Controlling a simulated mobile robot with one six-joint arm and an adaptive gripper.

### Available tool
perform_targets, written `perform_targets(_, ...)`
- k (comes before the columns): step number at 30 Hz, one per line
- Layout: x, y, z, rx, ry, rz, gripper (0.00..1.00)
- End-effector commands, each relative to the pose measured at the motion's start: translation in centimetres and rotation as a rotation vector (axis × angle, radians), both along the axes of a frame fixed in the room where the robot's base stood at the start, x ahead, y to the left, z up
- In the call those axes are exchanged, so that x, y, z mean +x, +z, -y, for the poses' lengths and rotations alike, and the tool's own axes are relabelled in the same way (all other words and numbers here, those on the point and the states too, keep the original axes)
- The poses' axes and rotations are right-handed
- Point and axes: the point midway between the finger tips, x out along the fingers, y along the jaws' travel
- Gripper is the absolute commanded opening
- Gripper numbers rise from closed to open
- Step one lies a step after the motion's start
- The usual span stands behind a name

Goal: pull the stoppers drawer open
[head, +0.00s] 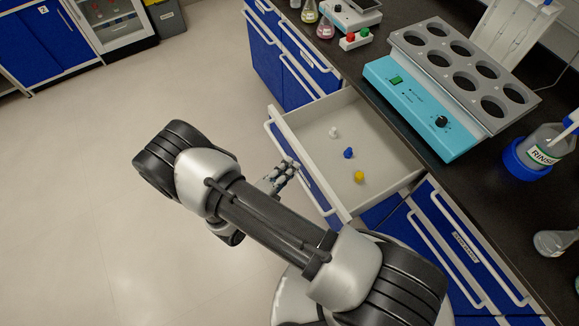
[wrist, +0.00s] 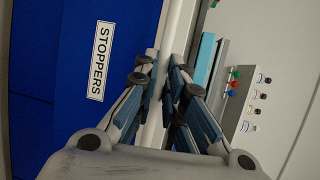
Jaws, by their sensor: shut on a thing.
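The stoppers drawer (head: 306,163) is blue-fronted with a white rim and stands pulled out from the bench. Inside it lie a white stopper (head: 334,132), a blue stopper (head: 348,153) and a yellow stopper (head: 359,177). In the wrist view its blue front carries a label reading STOPPERS (wrist: 100,62). My gripper (head: 290,165) is at the drawer's front. In the wrist view my gripper (wrist: 163,80) is shut on the pale bar handle (wrist: 152,130), with fingers on both sides of it. Part of the handle is hidden by the fingers.
More blue drawers and cabinets (head: 440,245) flank the open drawer. The pale floor (head: 90,200) to the left is clear.

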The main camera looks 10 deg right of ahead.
Motion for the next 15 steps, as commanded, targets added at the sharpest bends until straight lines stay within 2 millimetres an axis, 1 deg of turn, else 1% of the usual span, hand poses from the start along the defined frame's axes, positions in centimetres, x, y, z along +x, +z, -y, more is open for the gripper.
perform_targets(8, -0.01, -0.02, 0.02, 0.001, -0.001, -0.001, 0.00)
perform_targets(9, -0.01, -0.02, 0.02, 0.001, -0.001, -0.001, 0.12)
perform_targets(15, 0.00, 0.00, 0.01, 0.000, -0.001, 0.000, 0.25)
